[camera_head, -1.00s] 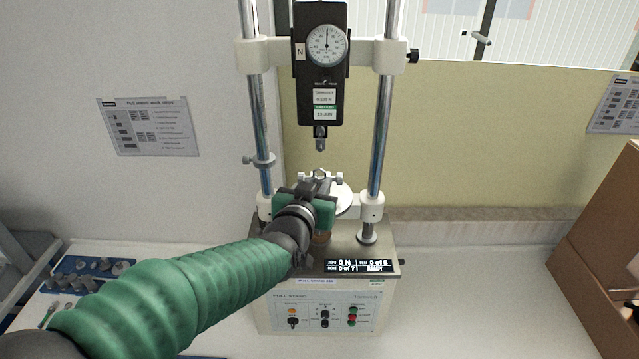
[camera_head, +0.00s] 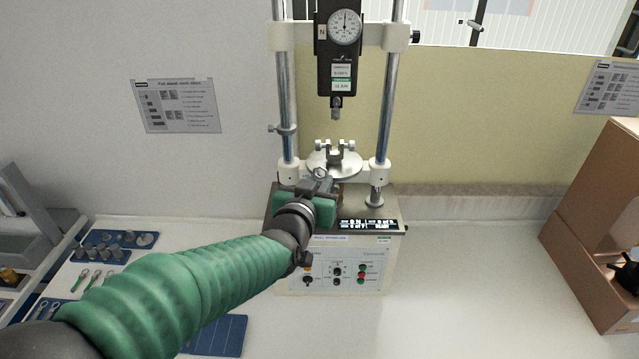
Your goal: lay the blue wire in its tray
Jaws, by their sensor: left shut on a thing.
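My left gripper (camera_head: 322,186) is in front of the pull stand's round clamp plate (camera_head: 328,164), above the stand's base. It is shut on a small piece whose grey ring end (camera_head: 320,172) sticks up beyond the fingers. The rest of this piece is hidden, and I cannot make out any blue on it. A flat blue tray (camera_head: 228,338) lies on the bench below my left forearm, which hides part of it. I cannot tell whether that is the wire's tray. My right gripper is not in view.
The pull stand (camera_head: 335,272) has two upright posts and a hanging dial gauge (camera_head: 344,28) above the clamp. At left, a blue holder (camera_head: 118,243) carries several metal cylinders, with green ring-ended pieces (camera_head: 82,279) nearby. A cardboard box (camera_head: 585,235) stands at right. Bench between stand and box is clear.

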